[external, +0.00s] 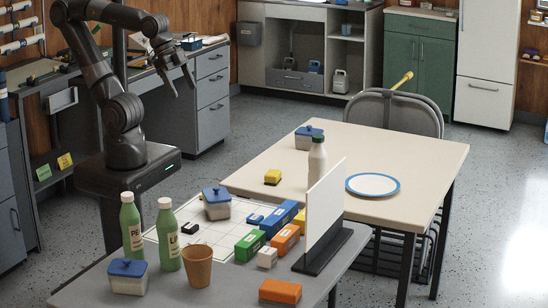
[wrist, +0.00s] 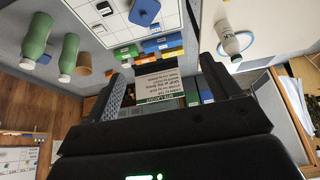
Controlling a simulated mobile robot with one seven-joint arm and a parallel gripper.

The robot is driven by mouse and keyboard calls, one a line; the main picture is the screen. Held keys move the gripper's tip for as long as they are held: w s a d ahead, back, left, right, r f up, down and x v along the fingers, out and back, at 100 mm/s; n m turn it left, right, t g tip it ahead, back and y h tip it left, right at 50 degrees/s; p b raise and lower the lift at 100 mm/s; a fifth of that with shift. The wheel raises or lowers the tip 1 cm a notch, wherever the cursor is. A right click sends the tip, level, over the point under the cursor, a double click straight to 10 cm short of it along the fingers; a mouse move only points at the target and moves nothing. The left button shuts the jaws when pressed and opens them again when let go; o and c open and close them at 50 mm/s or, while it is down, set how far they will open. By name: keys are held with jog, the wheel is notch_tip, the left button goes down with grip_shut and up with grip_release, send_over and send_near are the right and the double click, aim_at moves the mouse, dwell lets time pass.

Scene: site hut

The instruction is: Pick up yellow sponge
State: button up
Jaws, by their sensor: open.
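The yellow sponge (external: 272,176) is a small yellow block with a darker lower part. It lies on the cream table (external: 405,150), near that table's left edge, in the external view. I cannot make it out in the wrist view. My gripper (external: 181,89) is raised in the air at the upper left, well apart from the sponge and left of the table. In the wrist view its two dark fingers (wrist: 163,85) stand wide apart with nothing held between them.
A white bottle (external: 317,160), a blue-lidded jar (external: 308,138) and an upright white board (external: 325,205) stand near the sponge. A blue-rimmed plate (external: 372,185) lies to its right. The grey table in front holds green bottles (external: 168,235), a brown cup (external: 197,266) and several coloured blocks.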

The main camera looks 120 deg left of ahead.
jog(key=w+a+f+g, duration=0.1)
jog(key=w+a+f, duration=0.1)
jog(key=w+a, duration=0.35)
jog(key=n+g, duration=0.2)
jog(key=g, duration=0.3)
send_over(273, 172)
notch_tip(273, 172, down, 22)
notch_tip(273, 172, down, 11)
jog(key=shift+d+r, duration=0.1)
jog(key=shift+d, duration=0.05)
jog(key=c, duration=1.1)
jog(key=shift+o, duration=0.2)
jog(key=shift+r, duration=0.1)
